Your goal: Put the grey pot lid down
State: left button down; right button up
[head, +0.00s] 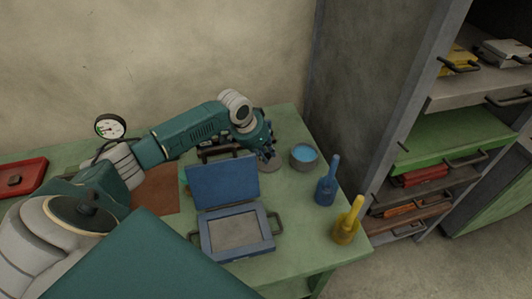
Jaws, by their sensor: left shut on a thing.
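The grey pot lid (270,166) shows as a small grey disc just below my left gripper (266,153), on the far part of the green table. My left arm comes in from the left, and its gripper is shut on the lid. The gripper hides part of the lid, and I cannot tell whether the lid touches the table. An open grey pot (304,163) with a blue inside stands just right of the lid. My right gripper is not in view.
A blue case (236,253) with its lid raised stands in front of the gripper. A grey cabinet (365,90) rises at right.

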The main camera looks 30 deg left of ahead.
pick_arm(q)
jog(key=c, duration=1.6)
grip_release()
jog(key=b+v, duration=0.1)
jog(key=v, duration=1.1)
jog(key=shift+r, duration=0.2)
